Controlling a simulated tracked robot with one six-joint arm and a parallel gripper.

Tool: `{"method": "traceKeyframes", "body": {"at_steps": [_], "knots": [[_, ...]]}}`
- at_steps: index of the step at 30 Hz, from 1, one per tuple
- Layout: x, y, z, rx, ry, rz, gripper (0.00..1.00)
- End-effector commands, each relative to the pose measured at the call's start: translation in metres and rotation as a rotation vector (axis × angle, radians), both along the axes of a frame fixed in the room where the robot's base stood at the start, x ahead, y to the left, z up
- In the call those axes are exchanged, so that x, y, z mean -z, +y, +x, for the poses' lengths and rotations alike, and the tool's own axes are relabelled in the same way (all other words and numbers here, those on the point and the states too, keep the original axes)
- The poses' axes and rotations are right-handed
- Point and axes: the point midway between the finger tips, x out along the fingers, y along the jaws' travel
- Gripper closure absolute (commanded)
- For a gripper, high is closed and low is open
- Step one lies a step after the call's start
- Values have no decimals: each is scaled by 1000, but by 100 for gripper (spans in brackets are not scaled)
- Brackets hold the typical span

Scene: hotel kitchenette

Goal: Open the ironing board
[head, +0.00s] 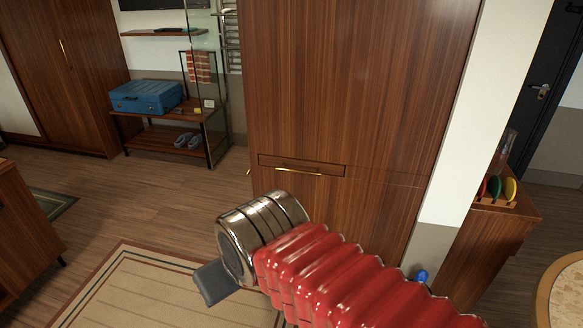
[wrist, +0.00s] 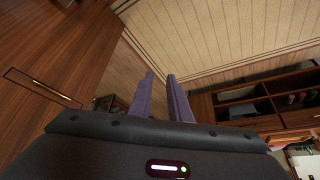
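No unfolded ironing board shows. A tall wooden cabinet (head: 350,80) stands in front of me in the head view. Set in its face is a narrow drawer-like panel (head: 262,160) with a brass handle (head: 300,171); I cannot tell whether the ironing board is behind it. The panel looks closed. The handle also shows at the left of the wrist view (wrist: 52,90). My gripper (wrist: 160,75) shows two purple fingers, apart with nothing between them. It is away from the handle, pointing toward the floor and rug. In the head view my arm hides the cabinet's lower part.
A striped rug (head: 120,290) lies on the wooden floor at the lower left. A blue suitcase (head: 146,97) sits on a rack at the back left, by a wardrobe (head: 70,70). A low cabinet (head: 495,235) and a round table (head: 565,295) stand at right.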

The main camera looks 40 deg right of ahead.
Motion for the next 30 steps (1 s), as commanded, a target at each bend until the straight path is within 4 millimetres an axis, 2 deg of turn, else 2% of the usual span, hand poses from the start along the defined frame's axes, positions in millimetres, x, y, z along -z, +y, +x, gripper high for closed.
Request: {"method": "traceKeyframes", "body": {"at_steps": [13, 17, 23, 30], "knots": [[0, 0, 0, 0, -1, 0, 83], [-1, -5, 7, 0, -11, -16, 83], [-4, -37, 44, -8, -67, -106, 83], [-10, -103, 110, -52, -166, -300, 83]]}}
